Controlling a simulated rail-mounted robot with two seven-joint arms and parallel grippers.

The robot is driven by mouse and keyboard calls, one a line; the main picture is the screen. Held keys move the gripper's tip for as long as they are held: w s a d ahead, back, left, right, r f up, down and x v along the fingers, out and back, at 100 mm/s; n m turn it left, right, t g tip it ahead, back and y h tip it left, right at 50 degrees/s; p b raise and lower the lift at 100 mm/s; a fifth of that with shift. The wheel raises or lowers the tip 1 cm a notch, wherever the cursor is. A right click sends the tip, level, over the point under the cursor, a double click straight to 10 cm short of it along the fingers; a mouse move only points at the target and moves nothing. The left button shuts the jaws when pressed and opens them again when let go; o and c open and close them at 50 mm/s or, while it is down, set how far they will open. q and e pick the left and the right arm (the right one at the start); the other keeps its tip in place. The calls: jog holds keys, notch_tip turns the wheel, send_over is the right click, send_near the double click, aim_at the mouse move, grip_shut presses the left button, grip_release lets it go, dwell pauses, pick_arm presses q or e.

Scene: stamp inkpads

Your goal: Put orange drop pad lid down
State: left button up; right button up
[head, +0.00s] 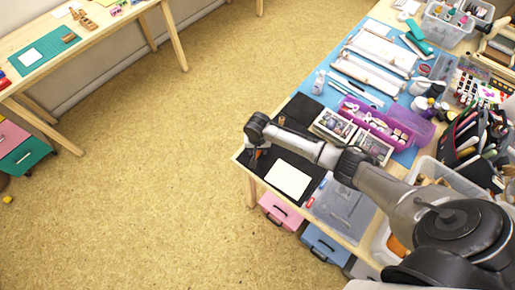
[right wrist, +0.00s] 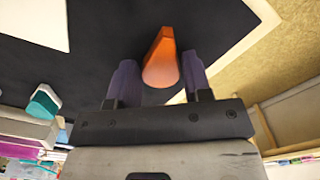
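The orange drop pad lid (right wrist: 161,60) is a small teardrop-shaped piece between the two purple fingertips of my right gripper (right wrist: 160,78) in the right wrist view. The fingers lie against its two sides and appear shut on it. A black mat (right wrist: 100,45) lies behind it; whether the lid touches the mat is hard to tell. In the head view my right gripper (head: 257,158) is over the mat's left part, near the table's corner, and my arm hides much of it. My left gripper is not in view.
A white sheet (head: 289,180) lies on the black mat. A teal and white piece (right wrist: 43,103) shows at left in the wrist view. Stamp trays (head: 335,126) and a purple box (head: 375,120) stand beside the mat. The wooden table edge (head: 240,165) is close.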

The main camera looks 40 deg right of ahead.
jog(key=o, duration=0.3)
notch_tip(320, 180, up, 12)
jog(key=p, duration=0.3)
jog(key=s+a+f+n+t+y, duration=0.1)
jog(key=s+a+f+n, duration=0.15)
jog(key=s+a, duration=0.3)
jog(key=s+a+f+n, duration=0.2)
jog(key=s+a+n, duration=0.15)
jog(key=s, duration=0.35)
jog(key=s+r+n+t, duration=0.1)
jog(key=s+r+n, duration=0.1)
jog(key=s, duration=0.6)
jog(key=s+a+r+n+t, duration=0.1)
jog(key=s+r+n, duration=0.1)
jog(key=s, duration=0.6)
jog(key=shift+s+a+r+t+h, duration=0.2)
jog(key=shift+r+t+h, duration=0.15)
jog(key=shift+r, duration=0.45)
